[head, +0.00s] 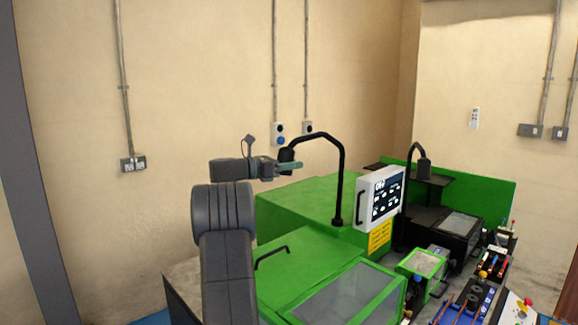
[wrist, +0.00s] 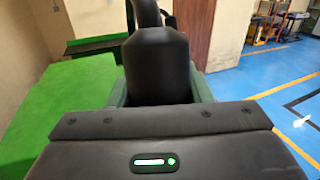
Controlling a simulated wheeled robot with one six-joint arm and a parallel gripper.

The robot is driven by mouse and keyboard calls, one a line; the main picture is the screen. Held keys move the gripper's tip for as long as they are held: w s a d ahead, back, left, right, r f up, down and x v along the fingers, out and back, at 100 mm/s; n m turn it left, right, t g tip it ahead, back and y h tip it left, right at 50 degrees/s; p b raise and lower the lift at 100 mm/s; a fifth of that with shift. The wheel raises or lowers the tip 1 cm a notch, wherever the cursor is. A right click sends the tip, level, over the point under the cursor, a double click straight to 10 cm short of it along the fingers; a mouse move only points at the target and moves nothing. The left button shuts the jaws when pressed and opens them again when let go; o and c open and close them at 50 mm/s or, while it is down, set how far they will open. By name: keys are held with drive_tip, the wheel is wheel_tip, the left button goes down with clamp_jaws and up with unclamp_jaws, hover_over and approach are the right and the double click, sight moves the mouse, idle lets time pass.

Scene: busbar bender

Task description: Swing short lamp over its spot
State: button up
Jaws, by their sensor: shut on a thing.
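A black lamp (head: 288,155) hangs at the left end of a bent black arm (head: 343,170) that rises from the green machine (head: 310,205). My gripper (head: 285,167) is at this lamp's head, its green fingers on either side. In the wrist view the dark lamp head (wrist: 157,65) fills the middle, with a finger showing at each side, and my gripper is shut on it. A second black lamp (head: 424,168) on a bent arm stands farther right, apart from my gripper. The pictures do not clearly settle which lamp is the shorter.
A white control panel (head: 380,195) stands just right of the held lamp's arm base. A green lid with a window (head: 345,297) lies below in front. Smaller green and black units and tools crowd the right. Open blue floor (wrist: 270,75) shows in the wrist view.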

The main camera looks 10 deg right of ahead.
drive_tip(key=shift+s+d+f+n+t+b, duration=0.15)
drive_tip(key=shift+s+d+n+t+b, duration=0.15)
drive_tip(key=shift+s+b, duration=0.3)
drive_tip(key=s+d+n+t+y+b, duration=0.3)
drive_tip(key=s+d+t+b, duration=0.3)
drive_tip(key=b, duration=0.2)
drive_tip(key=shift+s+f+n, duration=0.15)
drive_tip(key=shift+s+n, duration=0.15)
drive_tip(key=shift+n, duration=0.3)
drive_tip(key=shift+o, duration=0.3)
drive_tip(key=s+d+n+t+y+b, duration=0.1)
drive_tip(key=s+d+n+t+b, duration=0.1)
drive_tip(key=d, duration=0.4)
drive_tip(key=shift+s+d+r+y+b, duration=0.2)
drive_tip(key=shift+s+d+y+b, duration=0.15)
drive_tip(key=shift+s+b, duration=0.3)
drive_tip(key=shift+s+d+r, duration=0.1)
drive_tip(key=shift+s+d, duration=0.15)
drive_tip(key=shift+d, duration=0.55)
drive_tip(key=o, duration=1.3)
drive_tip(key=shift+s, duration=0.1)
drive_tip(key=shift+o, duration=0.2)
drive_tip(key=shift+a, duration=0.1)
